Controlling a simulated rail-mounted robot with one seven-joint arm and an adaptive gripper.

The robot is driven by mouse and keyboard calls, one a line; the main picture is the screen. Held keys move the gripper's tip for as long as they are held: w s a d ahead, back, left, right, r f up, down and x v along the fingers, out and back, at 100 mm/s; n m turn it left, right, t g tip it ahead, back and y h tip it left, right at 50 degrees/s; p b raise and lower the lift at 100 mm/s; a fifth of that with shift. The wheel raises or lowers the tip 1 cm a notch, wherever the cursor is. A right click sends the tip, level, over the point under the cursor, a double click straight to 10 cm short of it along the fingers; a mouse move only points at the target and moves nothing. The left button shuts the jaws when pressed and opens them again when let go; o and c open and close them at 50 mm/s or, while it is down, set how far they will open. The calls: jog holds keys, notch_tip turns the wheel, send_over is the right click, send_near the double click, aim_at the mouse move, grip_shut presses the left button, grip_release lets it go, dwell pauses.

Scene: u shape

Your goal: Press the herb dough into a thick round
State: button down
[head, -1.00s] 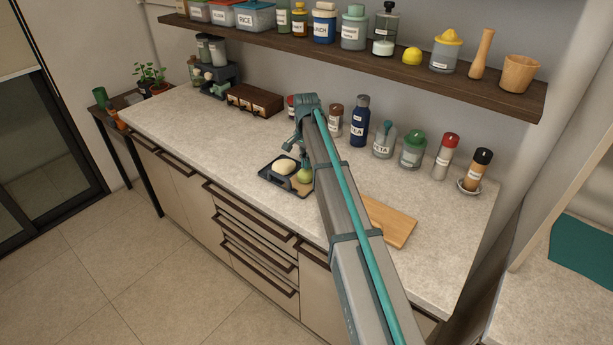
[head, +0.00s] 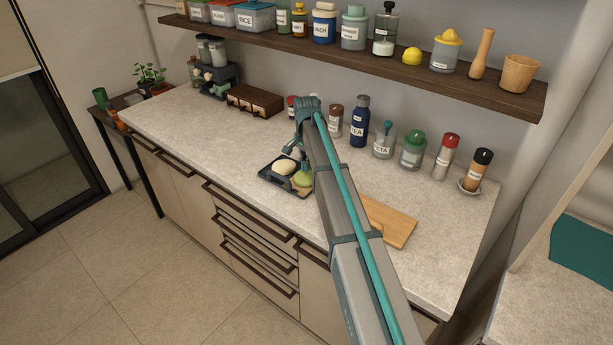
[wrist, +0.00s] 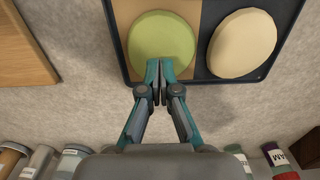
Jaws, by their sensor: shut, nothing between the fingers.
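The green herb dough (head: 302,180) lies in the right part of a dark tray (head: 267,179) on the counter. In the wrist view the herb dough (wrist: 160,38) is a wide, smooth, flattened round on a tan base. A pale cream dough round (wrist: 241,43) lies in the neighbouring compartment, across the tray's dark divider (wrist: 201,40). My gripper (wrist: 160,68) is shut and empty, its tips overlapping the near edge of the herb dough in the wrist view. Whether they touch it I cannot tell. My arm hides part of the counter behind it in the head view.
A wooden board (head: 392,224) lies right of the tray. Bottles and jars, including a blue bottle (head: 359,120), stand along the wall behind. A brown drawer box (head: 254,100) sits at the back left. The counter left of the tray (head: 205,142) is clear.

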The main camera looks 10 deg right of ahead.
aim_at(306, 174)
dwell(0.4)
notch_tip(306, 174, up, 9)
jog(key=p, duration=0.5)
dwell(0.4)
